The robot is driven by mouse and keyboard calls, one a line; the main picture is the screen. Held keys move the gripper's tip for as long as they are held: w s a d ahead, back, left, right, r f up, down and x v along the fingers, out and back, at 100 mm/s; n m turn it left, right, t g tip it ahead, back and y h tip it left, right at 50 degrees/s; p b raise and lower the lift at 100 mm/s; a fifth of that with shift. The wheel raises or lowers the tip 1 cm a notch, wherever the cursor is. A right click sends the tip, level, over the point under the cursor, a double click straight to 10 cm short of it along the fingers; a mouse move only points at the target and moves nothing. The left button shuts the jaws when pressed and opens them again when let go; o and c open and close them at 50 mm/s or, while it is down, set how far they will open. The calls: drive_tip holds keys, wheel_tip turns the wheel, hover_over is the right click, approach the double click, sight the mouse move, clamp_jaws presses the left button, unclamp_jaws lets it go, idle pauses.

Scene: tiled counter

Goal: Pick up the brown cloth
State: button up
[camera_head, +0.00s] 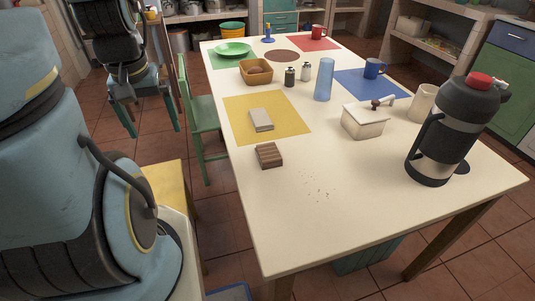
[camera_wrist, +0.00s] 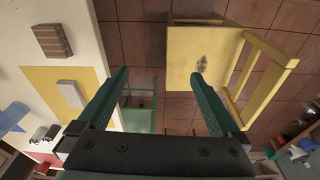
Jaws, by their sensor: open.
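The brown cloth (camera_head: 269,155) is a small folded bundle with lighter stripes. It lies on the cream table top, just in front of the yellow mat. It also shows at the upper left of the wrist view (camera_wrist: 52,41). My gripper (camera_wrist: 160,76) is open with nothing between its green fingers. It is off the table's left side, over the floor and chairs, apart from the cloth. In the head view my gripper (camera_head: 151,128) hangs fingers-down at the upper left.
A pale folded cloth (camera_head: 260,119) lies on the yellow mat (camera_head: 292,133). A black flask (camera_head: 440,140), white lidded box (camera_head: 363,121) and blue tumbler (camera_head: 324,80) stand to the right. A yellow chair (camera_head: 166,188) and green chair (camera_head: 204,128) flank the table's left edge. Crumbs lie nearby.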

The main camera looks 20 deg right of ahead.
idle(0.4)
drive_tip(key=g+p, duration=0.2)
drive_tip(key=p, duration=0.2)
hover_over(270, 154)
wheel_tip(270, 154, down, 5)
drive_tip(key=shift+n, duration=0.4)
wheel_tip(270, 154, down, 10)
drive_tip(key=shift+a+f+p, duration=0.1)
drive_tip(key=shift+p, duration=0.35)
drive_tip(key=shift+c, duration=0.2)
drive_tip(key=c, duration=1.4)
wheel_tip(270, 154, up, 10)
drive_tip(key=shift+r, duration=0.1)
drive_tip(key=shift+c, duration=0.2)
